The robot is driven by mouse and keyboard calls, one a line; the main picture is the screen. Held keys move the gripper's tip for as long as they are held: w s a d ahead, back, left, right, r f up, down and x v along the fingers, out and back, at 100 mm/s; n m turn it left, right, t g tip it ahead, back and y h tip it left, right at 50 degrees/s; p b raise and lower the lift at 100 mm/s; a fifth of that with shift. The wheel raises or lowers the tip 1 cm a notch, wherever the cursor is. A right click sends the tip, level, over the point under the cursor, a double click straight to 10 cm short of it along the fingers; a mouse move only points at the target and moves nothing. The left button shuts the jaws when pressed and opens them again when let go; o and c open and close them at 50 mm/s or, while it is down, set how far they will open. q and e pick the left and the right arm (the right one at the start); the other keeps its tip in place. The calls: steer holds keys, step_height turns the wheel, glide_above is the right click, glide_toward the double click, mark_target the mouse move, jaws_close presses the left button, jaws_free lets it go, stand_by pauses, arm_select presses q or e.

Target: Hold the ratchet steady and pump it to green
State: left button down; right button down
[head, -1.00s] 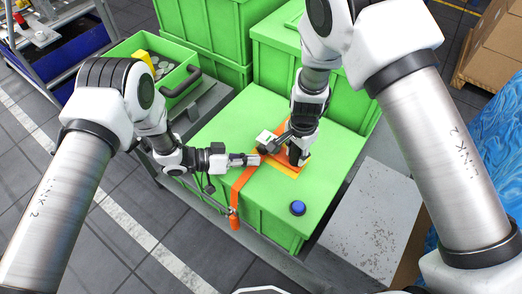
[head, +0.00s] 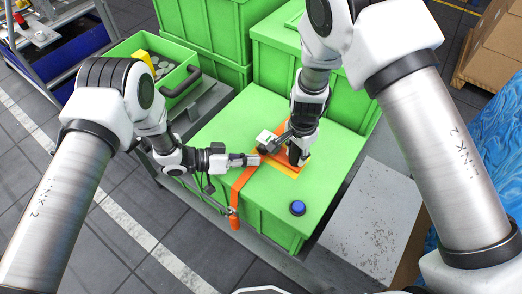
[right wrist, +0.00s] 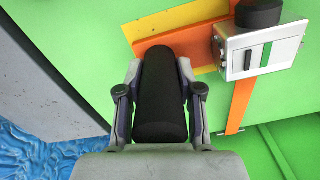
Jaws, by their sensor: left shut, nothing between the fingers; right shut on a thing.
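The ratchet sits on the lid of a green crate (head: 325,190), over an orange strap (head: 243,190). Its orange lever (right wrist: 178,38) ends in a black grip (right wrist: 160,110). My right gripper (right wrist: 160,92) is shut on that black grip; in the head view the gripper (head: 293,155) hides much of the lever. A silver box (right wrist: 262,50) with a black bar and a green bar (right wrist: 265,54) is beside the lever, near a black cylinder (right wrist: 258,12). My left gripper (head: 257,160) is shut and empty at the ratchet's left side; whether it touches it I cannot tell.
A blue button (head: 298,208) is on the lid near the front right corner. The strap hangs over the crate's front edge past a metal hook. An open green bin (head: 150,50) stands at the back left, and taller green crates (head: 205,35) stand behind. A grey plate (head: 370,225) lies right.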

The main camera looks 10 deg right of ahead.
mark_target(241, 178)
arm_select(q)
steer(key=shift+w+d, duration=0.3)
steer(key=shift+w, duration=0.05)
steer(key=shift+w+d, duration=0.45)
steer(key=shift+w, duration=0.1)
stand_by(1.3)
steer(key=shift+s+a, duration=0.6)
steer(key=shift+s, duration=0.15)
steer(key=shift+s+a, duration=1.65)
steer(key=shift+s, duration=0.25)
stand_by(0.7)
